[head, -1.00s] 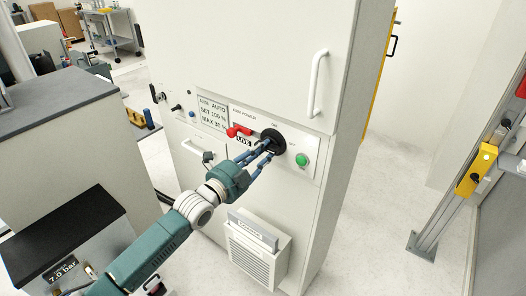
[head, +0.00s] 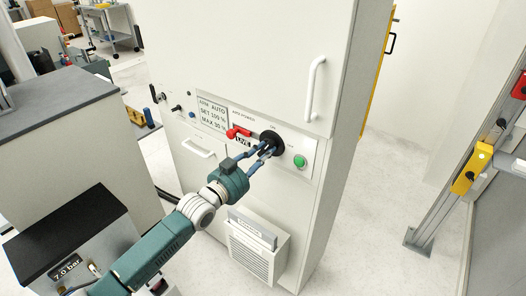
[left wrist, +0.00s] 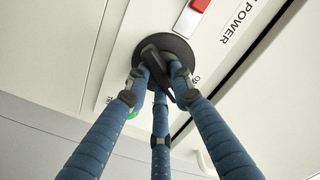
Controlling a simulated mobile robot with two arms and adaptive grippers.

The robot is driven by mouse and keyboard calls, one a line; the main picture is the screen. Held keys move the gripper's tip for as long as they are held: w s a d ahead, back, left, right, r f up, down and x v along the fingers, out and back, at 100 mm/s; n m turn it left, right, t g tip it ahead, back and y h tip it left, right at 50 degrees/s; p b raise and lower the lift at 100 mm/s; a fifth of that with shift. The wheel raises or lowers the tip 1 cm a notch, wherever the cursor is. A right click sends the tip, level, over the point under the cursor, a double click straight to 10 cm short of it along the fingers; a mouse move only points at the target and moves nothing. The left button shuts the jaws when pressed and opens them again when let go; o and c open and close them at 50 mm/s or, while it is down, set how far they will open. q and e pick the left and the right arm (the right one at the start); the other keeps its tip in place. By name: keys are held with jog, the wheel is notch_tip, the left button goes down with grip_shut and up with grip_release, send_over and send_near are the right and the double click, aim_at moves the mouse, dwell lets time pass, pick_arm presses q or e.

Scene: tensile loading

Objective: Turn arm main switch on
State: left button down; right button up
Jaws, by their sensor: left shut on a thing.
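The arm main switch is a black round rotary switch (head: 272,137) on the front panel of a tall white cabinet, beside the "ARM POWER" lettering. In the left wrist view its black disc (left wrist: 184,46) carries a dark bar handle (left wrist: 158,68), which lies slanted. My left gripper (head: 266,152) is at the switch, and its blue fingers (left wrist: 160,80) close around the handle. The fingers hide part of the handle and of the markings around the disc. My right gripper is not in view.
A cabinet handle (head: 315,88) is above and a vented box (head: 255,250) is below. Open floor lies to the right.

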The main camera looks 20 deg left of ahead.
pick_arm(q)
jog(key=n+p, duration=0.1)
jog(key=n, duration=0.5)
dwell(0.6)
jog(key=c, duration=1.5)
grip_release()
jog(key=shift+r, duration=0.1)
jog(key=v, duration=1.2)
